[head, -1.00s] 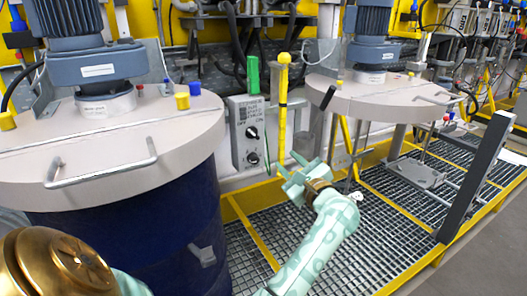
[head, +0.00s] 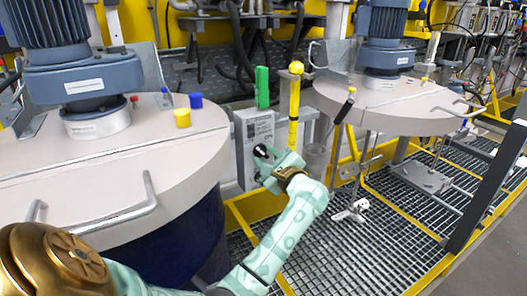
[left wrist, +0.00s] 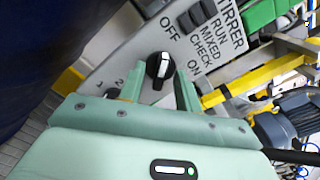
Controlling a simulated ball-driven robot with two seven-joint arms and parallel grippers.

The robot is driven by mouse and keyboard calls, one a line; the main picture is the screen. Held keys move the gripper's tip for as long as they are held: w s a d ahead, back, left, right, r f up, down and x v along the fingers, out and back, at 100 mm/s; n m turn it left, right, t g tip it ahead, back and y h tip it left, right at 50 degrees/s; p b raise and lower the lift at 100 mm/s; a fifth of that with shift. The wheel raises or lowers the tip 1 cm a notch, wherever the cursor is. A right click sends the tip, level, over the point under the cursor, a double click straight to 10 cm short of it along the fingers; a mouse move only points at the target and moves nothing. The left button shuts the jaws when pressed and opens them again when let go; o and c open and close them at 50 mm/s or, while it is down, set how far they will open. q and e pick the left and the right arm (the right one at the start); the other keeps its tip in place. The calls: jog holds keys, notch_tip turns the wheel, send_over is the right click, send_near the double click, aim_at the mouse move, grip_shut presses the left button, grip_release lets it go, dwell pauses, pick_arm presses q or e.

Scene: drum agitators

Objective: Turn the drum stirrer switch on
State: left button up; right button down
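The grey stirrer switch box (head: 241,142) stands between the two drums in the head view. Its upper black knob (head: 262,151) is beside my left gripper (head: 270,162), which covers the lower part of the box. In the left wrist view the black knob (left wrist: 160,67) has a white mark, with OFF and ON printed near it. My left gripper's fingers (left wrist: 159,90) are open, one on each side of the knob's near side. I cannot tell whether they touch it. A dark part (left wrist: 112,93) shows beside the left finger. My right gripper is not in view.
A large drum with a pale lid (head: 90,165) and bent handle stands left; another lidded drum (head: 375,105) stands right. A green post (head: 262,87) and yellow pole (head: 294,105) rise close to the box. Metal grating (head: 340,240) covers the floor.

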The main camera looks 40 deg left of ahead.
pick_arm(q)
grip_shut()
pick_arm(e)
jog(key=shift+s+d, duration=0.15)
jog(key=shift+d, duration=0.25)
